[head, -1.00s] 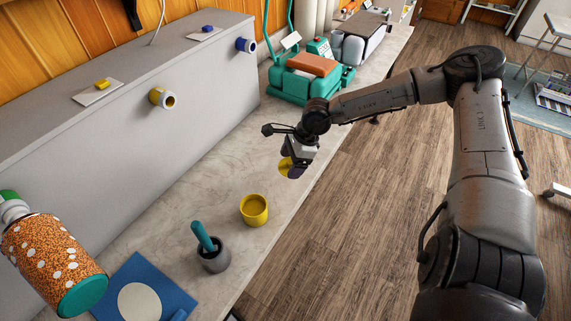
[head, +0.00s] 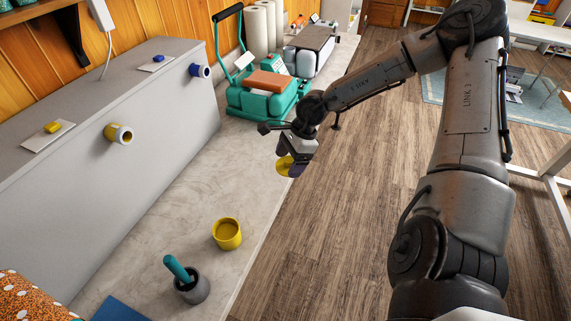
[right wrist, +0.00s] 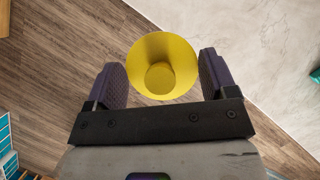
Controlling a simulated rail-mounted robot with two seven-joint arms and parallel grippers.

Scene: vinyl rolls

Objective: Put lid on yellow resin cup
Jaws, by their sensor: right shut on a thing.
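The yellow lid (head: 284,166) is a round disc held in my right gripper (head: 294,169), out past the cup near the counter's floor-side edge. The lid is in the air, well apart from the cup. My left gripper is not in view.
A grey pot (head: 193,287) with a teal-handled tool stands close to the cup. A teal press (head: 262,100) is farther back on the counter (head: 180,185). A grey cabinet (head: 60,215) with yellow and blue rolls borders the left. Bare counter lies between cup and press.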

